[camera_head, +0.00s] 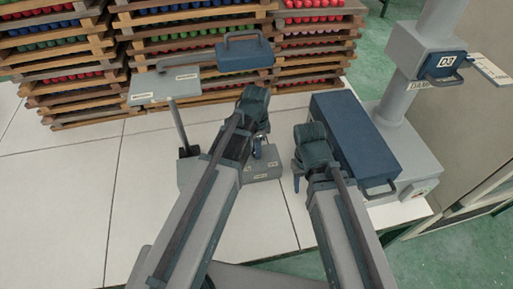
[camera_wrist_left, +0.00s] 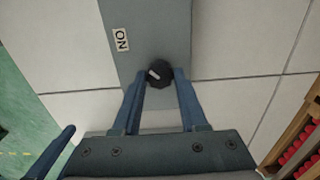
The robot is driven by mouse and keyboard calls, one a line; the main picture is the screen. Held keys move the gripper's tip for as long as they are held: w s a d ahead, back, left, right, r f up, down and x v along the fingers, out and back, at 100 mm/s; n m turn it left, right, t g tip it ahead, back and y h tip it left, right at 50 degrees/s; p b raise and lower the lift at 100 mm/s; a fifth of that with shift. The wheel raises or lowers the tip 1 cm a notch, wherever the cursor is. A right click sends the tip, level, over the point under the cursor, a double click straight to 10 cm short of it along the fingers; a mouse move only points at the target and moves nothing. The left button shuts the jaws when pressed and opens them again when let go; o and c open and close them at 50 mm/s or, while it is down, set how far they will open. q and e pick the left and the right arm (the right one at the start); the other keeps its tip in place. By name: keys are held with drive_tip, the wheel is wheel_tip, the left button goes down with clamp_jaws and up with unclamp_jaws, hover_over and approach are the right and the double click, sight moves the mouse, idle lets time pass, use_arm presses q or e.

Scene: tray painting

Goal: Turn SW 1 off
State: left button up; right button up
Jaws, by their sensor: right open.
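A grey switch box (camera_head: 262,170) with small white labels stands on the white table, partly hidden behind my left arm; its lettering is too small to read. In the left wrist view, a round black knob (camera_wrist_left: 159,73) with a light pointer mark sits on the grey panel (camera_wrist_left: 158,25), beside a label (camera_wrist_left: 122,40) that reads ON upside down. My left gripper (camera_head: 258,149) is over the box. Its fingers (camera_wrist_left: 160,75) are apart, one on each side of the knob; contact is unclear. My right gripper (camera_head: 300,178) is open and empty, right of the box.
A blue case (camera_head: 350,140) with a handle lies right of my right gripper. A grey stand (camera_head: 180,125) carries a flat panel (camera_head: 165,88) behind left. Stacked wooden trays (camera_head: 65,70) with coloured balls line the back. The left table area is clear.

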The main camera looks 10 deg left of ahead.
use_arm(q)
clamp_jaws()
drive_tip(key=n, duration=0.8)
drive_tip(key=shift+n, duration=0.3)
drive_tip(key=n, duration=0.4)
drive_tip(key=shift+n, duration=2.6)
